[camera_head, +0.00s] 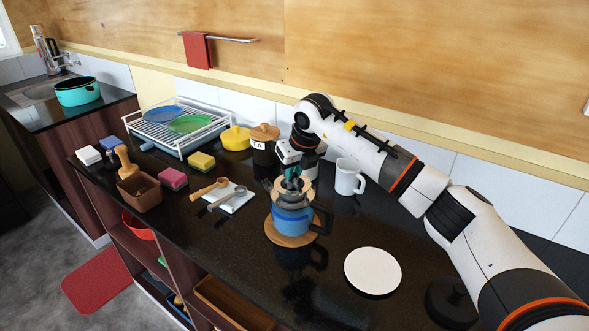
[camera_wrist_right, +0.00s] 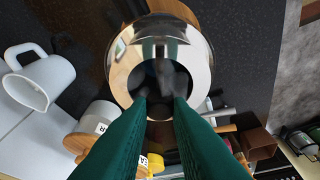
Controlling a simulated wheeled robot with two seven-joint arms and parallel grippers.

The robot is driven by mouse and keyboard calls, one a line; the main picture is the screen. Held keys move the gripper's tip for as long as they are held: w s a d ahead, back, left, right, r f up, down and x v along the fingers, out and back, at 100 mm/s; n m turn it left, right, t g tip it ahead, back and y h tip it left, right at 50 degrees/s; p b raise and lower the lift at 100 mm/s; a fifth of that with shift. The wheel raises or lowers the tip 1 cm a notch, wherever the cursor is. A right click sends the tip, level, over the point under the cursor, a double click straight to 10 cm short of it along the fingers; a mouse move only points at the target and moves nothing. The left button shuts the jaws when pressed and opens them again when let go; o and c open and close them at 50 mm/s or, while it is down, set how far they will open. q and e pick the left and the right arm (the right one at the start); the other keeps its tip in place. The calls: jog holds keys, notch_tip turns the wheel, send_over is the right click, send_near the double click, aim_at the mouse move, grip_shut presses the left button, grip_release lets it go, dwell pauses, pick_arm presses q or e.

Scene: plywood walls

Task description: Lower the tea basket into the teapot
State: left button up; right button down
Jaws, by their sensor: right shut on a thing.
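The teapot (camera_head: 292,222) has a blue lower part and a dark handle on its right. It stands upright on a round wooden trivet (camera_head: 271,236). My right gripper (camera_head: 292,178), with green fingers, is directly above the teapot mouth. It is shut on the tea basket (camera_head: 291,190); the fingers (camera_wrist_right: 160,98) partly cover it. In the right wrist view a shiny steel ring (camera_wrist_right: 118,68) surrounds a dark opening beyond the fingertips. I cannot tell how deep the basket sits in the teapot. My left gripper is not in view.
A white mug (camera_head: 348,177) stands close behind, right of the teapot. A white plate (camera_head: 372,270) lies in front right. Wooden and grey scoops rest on a white tray (camera_head: 238,201) to the left. Canisters (camera_head: 263,140) and a dish rack (camera_head: 160,125) are farther back.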

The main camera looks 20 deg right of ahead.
jog(key=shift+f, duration=0.1)
jog(key=shift+f+b, duration=0.75)
jog(key=shift+f, duration=0.35)
jog(key=shift+f+b, duration=0.25)
jog(key=shift+b, duration=0.1)
jog(key=c, duration=0.8)
grip_release()
jog(key=shift+c, duration=0.2)
